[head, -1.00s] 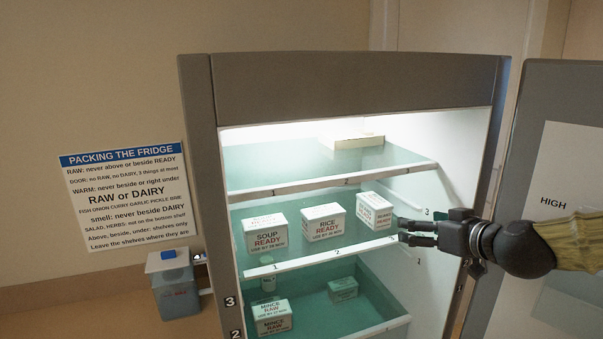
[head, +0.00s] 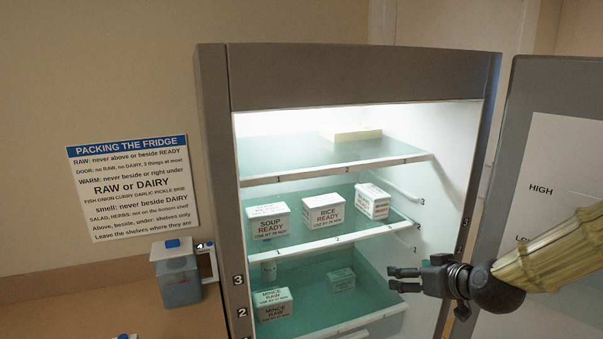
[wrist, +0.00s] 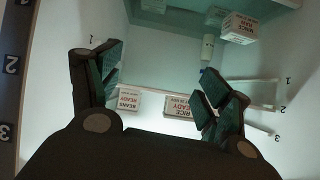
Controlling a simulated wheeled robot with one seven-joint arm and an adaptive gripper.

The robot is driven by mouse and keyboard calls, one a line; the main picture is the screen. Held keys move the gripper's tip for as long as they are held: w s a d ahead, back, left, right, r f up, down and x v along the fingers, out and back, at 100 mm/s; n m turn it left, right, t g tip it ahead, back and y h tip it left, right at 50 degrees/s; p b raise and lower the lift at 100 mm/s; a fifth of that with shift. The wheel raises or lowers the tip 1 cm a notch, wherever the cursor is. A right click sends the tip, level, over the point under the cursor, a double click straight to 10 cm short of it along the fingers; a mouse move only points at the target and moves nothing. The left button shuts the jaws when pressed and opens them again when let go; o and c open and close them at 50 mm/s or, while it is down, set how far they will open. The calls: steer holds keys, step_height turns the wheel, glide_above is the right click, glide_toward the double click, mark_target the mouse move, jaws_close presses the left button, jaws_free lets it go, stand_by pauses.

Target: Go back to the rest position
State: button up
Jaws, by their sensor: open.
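My gripper (head: 392,280) is open and empty. It hangs in front of the right side of the fridge (head: 213,170) opening, below the middle shelf's front edge. A white beans box (head: 372,201) stands at the right on the middle shelf, above my gripper and apart from it. In the wrist view my fingers (wrist: 163,88) are spread with nothing between them that they touch. The beans box (wrist: 127,101) and the rice box (wrist: 179,106) show beyond them.
Soup (head: 268,222) and rice (head: 323,211) boxes share the middle shelf. The open door (head: 560,150) stands right, close to my arm. A rules sign (head: 133,190) and a lidded container (head: 176,275) are left.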

steer(key=s+a+f+m+g+h+b, duration=0.1)
steer(key=s+f, duration=0.6)
steer(key=f, duration=0.7)
steer(key=s+a+f+m+g+h+b, duration=0.1)
steer(key=s+f+g, duration=0.3)
steer(key=s+f, duration=0.4)
steer(key=s+a+f+m+g+h+b, duration=0.1)
steer(key=s+f, duration=0.6)
steer(key=f, duration=1.3)
steer(key=shift+s+g+b, duration=0.3)
steer(key=shift+g+b, duration=0.55)
steer(key=shift+g, duration=0.25)
steer(key=s+f+g, duration=0.1)
steer(key=s+f, duration=0.2)
steer(key=s, duration=0.1)
steer(key=s+f+g+b, duration=0.1)
steer(key=s+f, duration=0.2)
steer(key=s, duration=0.2)
steer(key=s+f+h, duration=0.1)
steer(key=s+f, duration=0.2)
steer(key=s, duration=0.2)
steer(key=shift+a+f+g+b, duration=0.25)
steer(key=shift+a+g+b, duration=0.05)
steer(key=shift+a+g, duration=0.1)
steer(key=shift+c, duration=0.4)
